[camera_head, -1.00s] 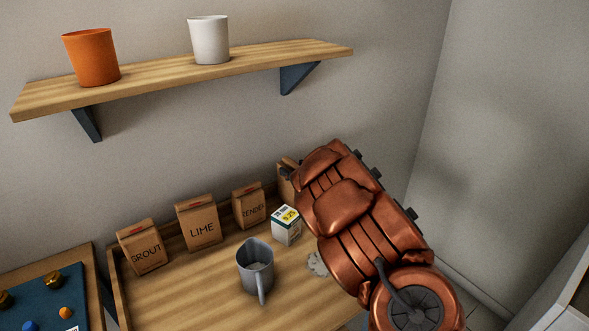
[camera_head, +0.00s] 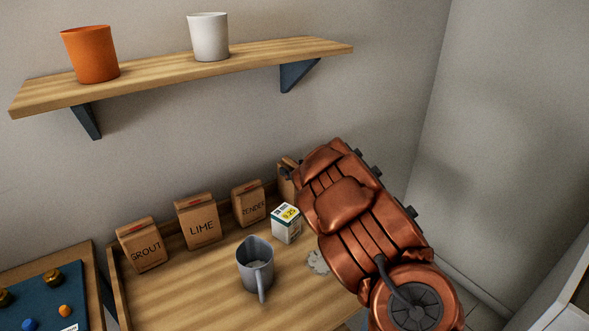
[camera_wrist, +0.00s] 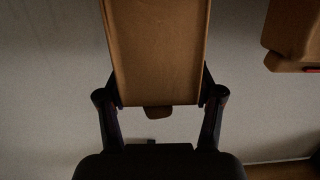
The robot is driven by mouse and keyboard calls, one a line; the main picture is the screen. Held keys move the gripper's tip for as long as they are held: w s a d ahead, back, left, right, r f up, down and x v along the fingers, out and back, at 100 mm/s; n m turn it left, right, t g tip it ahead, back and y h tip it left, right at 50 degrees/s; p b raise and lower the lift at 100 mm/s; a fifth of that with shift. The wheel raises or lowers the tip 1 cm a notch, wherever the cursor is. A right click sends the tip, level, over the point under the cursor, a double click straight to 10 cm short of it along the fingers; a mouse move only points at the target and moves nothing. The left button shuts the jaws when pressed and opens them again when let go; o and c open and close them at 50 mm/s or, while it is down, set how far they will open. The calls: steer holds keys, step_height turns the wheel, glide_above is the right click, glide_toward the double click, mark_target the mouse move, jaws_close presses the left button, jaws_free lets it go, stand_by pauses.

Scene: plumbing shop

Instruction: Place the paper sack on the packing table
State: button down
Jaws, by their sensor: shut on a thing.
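A brown paper sack (camera_wrist: 160,50) fills the upper middle of the wrist view, between the two dark fingers of my gripper (camera_wrist: 160,98). My gripper is shut on its sides. In the head view, part of this sack (camera_head: 287,186) shows at the back right of the wooden table (camera_head: 190,297); my copper-coloured arm hides the rest. Whether the sack's base touches the table is hidden. I cannot tell whether this is the packing table.
Sacks marked GROUT (camera_head: 144,249), LIME (camera_head: 199,222) and RENDER (camera_head: 249,205) stand along the table's raised back edge. A small white box (camera_head: 286,224), a grey jug (camera_head: 254,266) and a pale patch (camera_head: 317,262) are nearby. A shelf (camera_head: 180,72) hangs above. The table's front left is clear.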

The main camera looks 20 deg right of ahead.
steer(key=shift+c, duration=2.2)
jaws_free()
steer(key=o, duration=0.3)
steer(key=shift+f, duration=0.1)
steer(key=shift+o, duration=0.2)
steer(key=shift+f, duration=0.1)
steer(key=shift+s, duration=0.15)
